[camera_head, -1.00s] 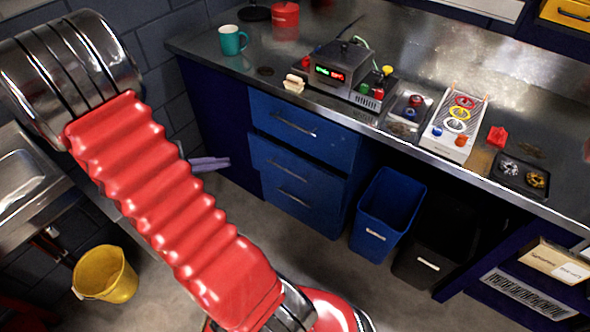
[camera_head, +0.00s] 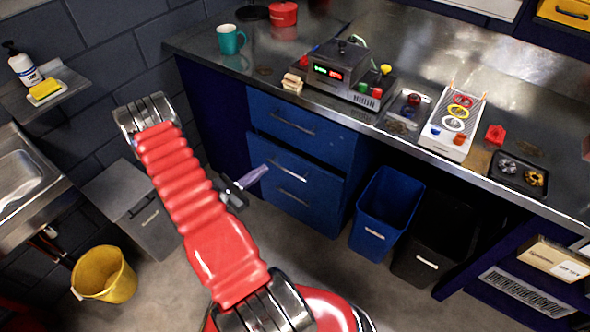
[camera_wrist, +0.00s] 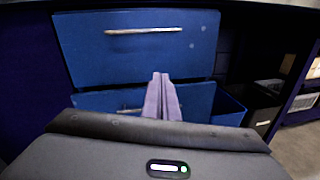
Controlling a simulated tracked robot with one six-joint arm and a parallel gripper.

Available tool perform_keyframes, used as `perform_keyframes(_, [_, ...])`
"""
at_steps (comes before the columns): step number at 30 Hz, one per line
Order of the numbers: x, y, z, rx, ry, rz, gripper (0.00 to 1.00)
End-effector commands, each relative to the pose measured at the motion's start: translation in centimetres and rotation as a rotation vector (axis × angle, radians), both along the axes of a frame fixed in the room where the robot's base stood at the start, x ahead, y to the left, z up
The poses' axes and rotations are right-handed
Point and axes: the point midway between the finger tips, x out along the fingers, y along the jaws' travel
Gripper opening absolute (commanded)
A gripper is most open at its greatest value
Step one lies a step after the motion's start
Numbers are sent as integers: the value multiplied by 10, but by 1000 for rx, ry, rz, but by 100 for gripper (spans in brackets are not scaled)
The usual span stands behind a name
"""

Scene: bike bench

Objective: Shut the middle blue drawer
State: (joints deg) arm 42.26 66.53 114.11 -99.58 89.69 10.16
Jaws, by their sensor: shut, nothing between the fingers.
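The middle blue drawer (camera_head: 316,182) is in the bench's drawer unit, below the top blue drawer (camera_head: 325,140). It stands slightly out from the unit, with a dark gap along its top edge. In the wrist view its front (camera_wrist: 195,97) shows low down, partly hidden by my wrist and fingers, with its silver handle (camera_wrist: 128,110) left of the fingers. My gripper (camera_head: 264,170) is shut and empty, its lavender fingers pointing at the drawer's left part. In the wrist view the fingers (camera_wrist: 161,76) overlap the drawer front; I cannot tell whether they touch it.
A blue bin (camera_head: 386,215) and a black bin (camera_head: 430,255) stand right of the drawers under the bench. A grey cabinet (camera_head: 140,215) and a yellow bucket (camera_head: 103,273) are at the left. The floor before the drawers is mostly clear.

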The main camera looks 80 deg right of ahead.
Motion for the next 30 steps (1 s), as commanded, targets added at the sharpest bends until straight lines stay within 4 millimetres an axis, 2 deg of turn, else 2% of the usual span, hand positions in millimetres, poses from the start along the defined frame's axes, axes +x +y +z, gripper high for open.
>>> perform_keyframes(1, [-6, -2, -15, 9, 25, 14, 0])
perform_keyframes(6, [-23, -5, -58, 34, 90, 78, 0])
perform_keyframes(12, [-38, -3, -99, 63, 139, 141, 0])
perform_keyframes(17, [-43, -1, -111, 72, 151, 162, 0])
perform_keyframes(30, [-44, -4, -112, 71, 150, 163, 0])
